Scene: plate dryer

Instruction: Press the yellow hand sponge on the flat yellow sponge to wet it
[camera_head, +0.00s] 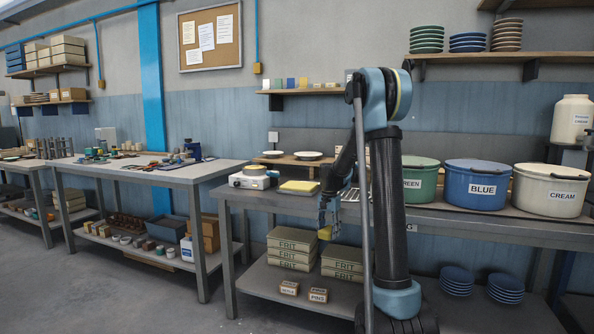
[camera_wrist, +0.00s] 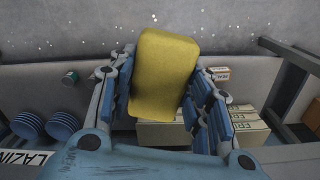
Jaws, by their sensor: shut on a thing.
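My gripper (camera_head: 329,212) is shut on the yellow hand sponge (camera_head: 326,233) in front of the table's front edge, pointing down. In the wrist view the hand sponge (camera_wrist: 165,74) sits between the two blue-padded fingers of my gripper (camera_wrist: 160,100), with the lower shelf and floor beyond it. The flat yellow sponge (camera_head: 299,187) lies on the table to the left of my gripper in the head view. It is not visible in the wrist view. My gripper and the hand sponge are apart from it.
The work table (camera_head: 262,203) carries a white device (camera_head: 253,177) left of the flat sponge. The green (camera_head: 421,182), blue (camera_head: 488,185) and cream (camera_head: 552,190) buckets stand at the right. FRIT boxes (camera_head: 292,248) and blue plates (camera_head: 457,279) sit on the lower shelf.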

